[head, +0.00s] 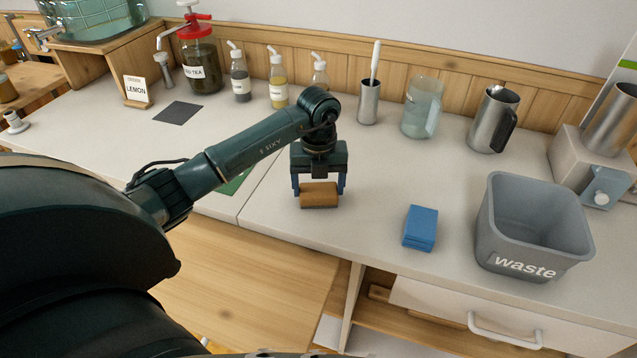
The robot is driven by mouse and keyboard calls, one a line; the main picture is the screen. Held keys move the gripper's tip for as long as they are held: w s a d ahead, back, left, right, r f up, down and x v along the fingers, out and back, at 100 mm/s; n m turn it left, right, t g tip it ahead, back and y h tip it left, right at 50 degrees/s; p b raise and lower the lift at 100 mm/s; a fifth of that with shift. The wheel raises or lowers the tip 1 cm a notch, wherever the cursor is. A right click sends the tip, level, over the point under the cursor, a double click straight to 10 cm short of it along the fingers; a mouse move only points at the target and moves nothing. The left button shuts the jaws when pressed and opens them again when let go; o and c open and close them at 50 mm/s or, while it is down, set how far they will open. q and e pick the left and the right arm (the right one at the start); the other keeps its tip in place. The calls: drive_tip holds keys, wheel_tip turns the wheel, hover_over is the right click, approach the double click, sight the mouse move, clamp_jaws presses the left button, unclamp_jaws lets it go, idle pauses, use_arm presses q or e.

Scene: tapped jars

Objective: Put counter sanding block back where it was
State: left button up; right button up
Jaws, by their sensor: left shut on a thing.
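An orange-brown block (319,196), which looks like the sanding block, is between the fingers of my left gripper (319,188). The gripper points down and is shut on the block, at or just above the light counter (370,215); I cannot tell whether the block touches the counter. A green patch (236,182) lies on the counter to the left, partly hidden by my left arm. A dark grey square (178,113) lies farther back on the left. My right gripper is not in view.
A blue block (420,227) and a grey waste bin (533,225) stand right of the gripper. Behind are a metal cup (368,103), a glass pitcher (422,108), a steel jug (493,120) and several bottles. The counter's front edge is close.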

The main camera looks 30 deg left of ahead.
sight(319, 190)
use_arm(q)
drive_tip(key=shift+f, duration=0.15)
drive_tip(key=o, duration=0.9)
wheel_tip(319, 190, up, 12)
drive_tip(key=shift+r+b, duration=0.2)
drive_tip(key=shift+b, duration=0.25)
